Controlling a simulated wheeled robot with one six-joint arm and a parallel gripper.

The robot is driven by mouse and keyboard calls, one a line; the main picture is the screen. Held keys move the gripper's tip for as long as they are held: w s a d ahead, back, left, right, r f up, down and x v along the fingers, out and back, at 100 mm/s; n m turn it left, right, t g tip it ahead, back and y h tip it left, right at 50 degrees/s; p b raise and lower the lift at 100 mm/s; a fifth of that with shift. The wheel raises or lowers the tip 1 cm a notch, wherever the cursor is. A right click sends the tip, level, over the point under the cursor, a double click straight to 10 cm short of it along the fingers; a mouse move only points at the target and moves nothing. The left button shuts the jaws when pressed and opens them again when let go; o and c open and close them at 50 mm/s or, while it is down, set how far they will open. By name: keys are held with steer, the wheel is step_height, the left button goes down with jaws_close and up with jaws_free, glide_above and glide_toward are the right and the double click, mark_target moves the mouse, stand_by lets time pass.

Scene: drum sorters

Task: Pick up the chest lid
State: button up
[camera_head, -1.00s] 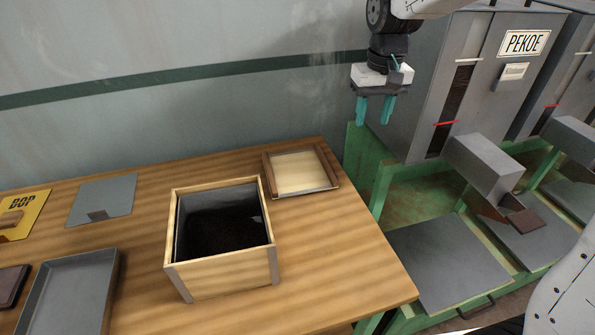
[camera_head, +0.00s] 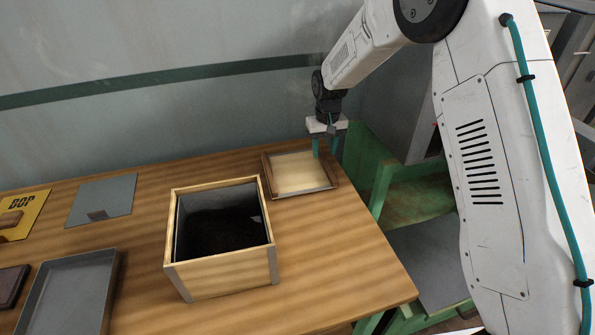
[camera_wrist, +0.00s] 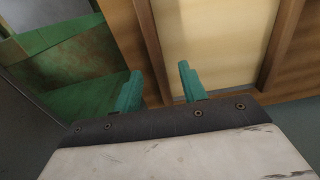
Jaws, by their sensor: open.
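The chest lid (camera_head: 297,173) is a pale square panel with darker wooden edge strips. It lies flat on the table behind and to the right of the open chest (camera_head: 222,272). In the wrist view the lid (camera_wrist: 218,40) fills the upper middle, with a dark strip along each side. My gripper (camera_head: 325,147) is above the lid's far right edge. Its teal fingers are open and empty. In the wrist view my gripper (camera_wrist: 160,88) has one finger on each side of the lid's left strip. I cannot tell whether the fingers touch it.
The chest holds dark loose material. A grey tray (camera_head: 70,296), a grey plate (camera_head: 103,199) and a yellow BOP sign (camera_head: 22,208) lie to the left on the wooden table (camera_head: 345,275). Green machine framing (camera_head: 362,165) stands just past the table's right edge. The wall is close behind.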

mark_target(325, 161)
steer(key=f, duration=0.4)
steer(key=shift+w+d+f, duration=0.1)
steer(key=shift+d+f, duration=0.05)
steer(key=shift+d, duration=0.05)
jaws_close()
